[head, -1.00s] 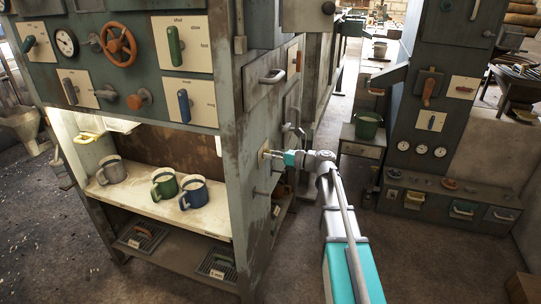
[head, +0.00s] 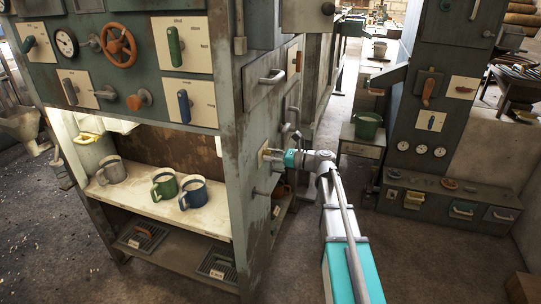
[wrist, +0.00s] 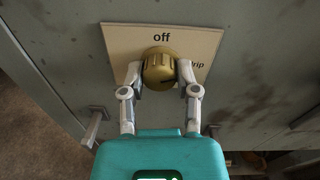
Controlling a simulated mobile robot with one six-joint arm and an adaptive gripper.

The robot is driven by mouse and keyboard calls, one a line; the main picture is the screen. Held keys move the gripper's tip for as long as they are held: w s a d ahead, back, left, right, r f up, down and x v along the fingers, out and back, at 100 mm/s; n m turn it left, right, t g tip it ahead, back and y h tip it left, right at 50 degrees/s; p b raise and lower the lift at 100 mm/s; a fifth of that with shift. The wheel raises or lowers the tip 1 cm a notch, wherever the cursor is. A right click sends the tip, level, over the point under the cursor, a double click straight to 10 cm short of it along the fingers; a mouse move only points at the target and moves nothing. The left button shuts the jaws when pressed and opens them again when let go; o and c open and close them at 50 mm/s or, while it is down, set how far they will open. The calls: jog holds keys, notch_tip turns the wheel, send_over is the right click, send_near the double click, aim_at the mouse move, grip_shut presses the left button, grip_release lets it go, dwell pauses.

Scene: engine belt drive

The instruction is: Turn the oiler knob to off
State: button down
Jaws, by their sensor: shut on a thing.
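The oiler knob (wrist: 159,68) is a ribbed brass-coloured knob on a cream plate (wrist: 120,40) in the wrist view. The plate reads "off" above the knob and "rip", partly covered, at its right. My gripper (wrist: 159,78) has one finger on each side of the knob and is shut on it. The knob's pointer mark is hard to make out. In the head view my gripper (head: 277,157) is at the side panel of the green cabinet (head: 262,110), and the knob is too small there to see clearly.
Grey handles flank the plate, one at lower left (wrist: 92,127) in the wrist view. A drawer handle (head: 272,77) sticks out above my gripper in the head view. Mugs (head: 193,191) stand on the shelf to the left. Floor is clear to the right of my arm.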

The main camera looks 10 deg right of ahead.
jog(key=n, duration=1.3)
jog(key=shift+h, duration=0.3)
jog(key=shift+n, duration=0.3)
jog(key=shift+c, duration=1.8)
grip_release()
jog(key=v, duration=0.7)
jog(key=shift+s+t, duration=0.15)
jog(key=shift+t, duration=0.15)
jog(key=shift+d+f, duration=0.1)
jog(key=shift+f, duration=0.05)
